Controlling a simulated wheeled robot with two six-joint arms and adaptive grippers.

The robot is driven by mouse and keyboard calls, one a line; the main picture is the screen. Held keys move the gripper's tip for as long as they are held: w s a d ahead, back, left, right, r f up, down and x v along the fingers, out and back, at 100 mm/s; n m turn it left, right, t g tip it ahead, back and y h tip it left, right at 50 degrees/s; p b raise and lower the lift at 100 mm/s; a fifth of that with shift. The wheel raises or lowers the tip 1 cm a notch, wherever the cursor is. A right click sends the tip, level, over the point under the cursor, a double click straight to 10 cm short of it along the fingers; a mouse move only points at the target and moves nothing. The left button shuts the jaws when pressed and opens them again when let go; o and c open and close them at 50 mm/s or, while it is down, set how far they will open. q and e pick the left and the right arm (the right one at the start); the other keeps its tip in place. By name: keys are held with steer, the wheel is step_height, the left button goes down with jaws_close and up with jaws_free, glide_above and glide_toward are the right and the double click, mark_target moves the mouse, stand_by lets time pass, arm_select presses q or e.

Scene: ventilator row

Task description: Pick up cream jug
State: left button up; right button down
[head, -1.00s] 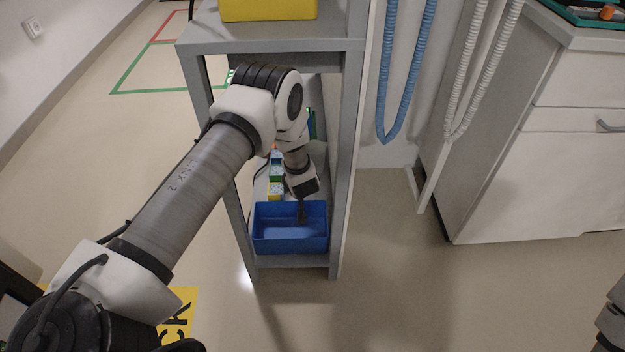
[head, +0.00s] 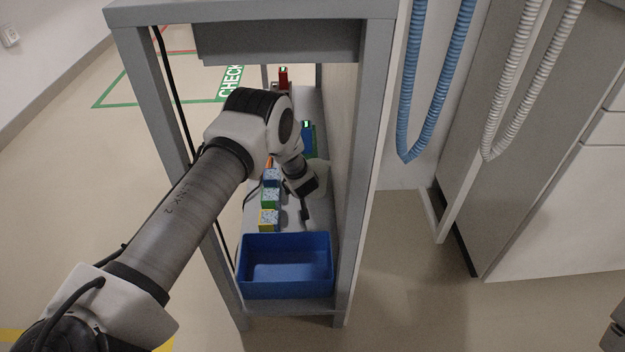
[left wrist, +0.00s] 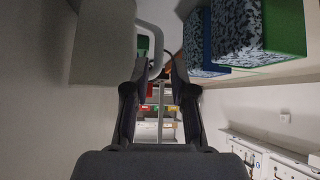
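The cream jug (head: 321,176) stands on the lower shelf in the head view, partly hidden behind my left gripper. In the left wrist view the jug's pale body (left wrist: 102,45) fills the upper left, and its looped handle (left wrist: 152,38) reaches toward the fingertips. My left gripper (head: 305,213) is low over the shelf, in front of the jug. In the left wrist view its two fingers (left wrist: 160,75) stand apart, with the handle's lower end at the gap between the tips. I cannot tell whether they touch it.
A blue bin (head: 286,290) sits at the shelf's front. Several patterned boxes (head: 270,198) line the left side. A dark device with a green display (head: 307,135) and a red item (head: 283,79) are farther back. Grey uprights (head: 365,180) frame the shelf. Hoses (head: 408,130) hang right.

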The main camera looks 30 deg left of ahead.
arm_select(q)
steer(key=b+x, duration=0.4)
steer(key=x, duration=0.2)
steer(key=shift+s+d+f, duration=0.15)
steer(key=shift+d, duration=0.05)
steer(key=shift+a+b, duration=0.15)
steer(key=shift+b, duration=0.15)
jaws_close()
